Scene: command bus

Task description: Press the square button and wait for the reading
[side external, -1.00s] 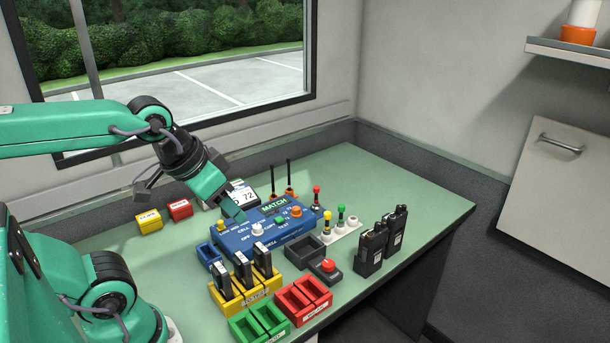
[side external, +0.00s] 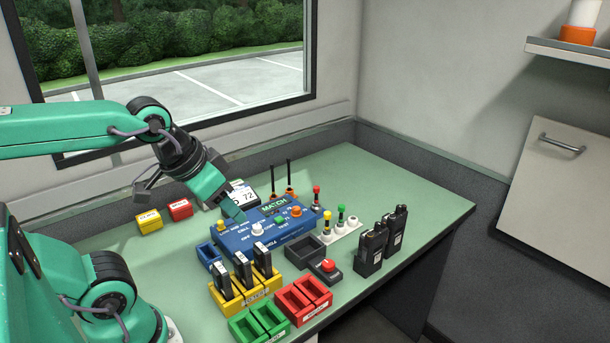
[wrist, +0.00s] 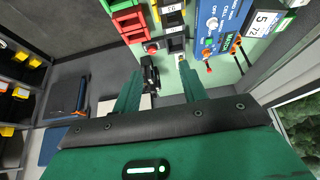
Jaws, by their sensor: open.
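The blue control box (side external: 265,235) stands mid-table with a small screen reading MATCH (side external: 273,205). On its top are a white knob (side external: 257,229), a yellow button (side external: 221,225), a blocky green button (side external: 279,219) and an orange button (side external: 296,212). I cannot tell for certain which is square. My gripper (side external: 238,213) is open and empty, its visible fingertip over the box's back left part; touching or apart is unclear. In the wrist view, my gripper (wrist: 160,80) has its two fingers spread, and the blue box (wrist: 208,30) shows at upper right.
A display card showing 72 (side external: 241,193) stands behind the box. In front are yellow (side external: 240,300), green (side external: 260,322) and red trays (side external: 305,300), and a red button on a grey base (side external: 327,266). Black radios (side external: 372,250) stand at the right. The table's back right is clear.

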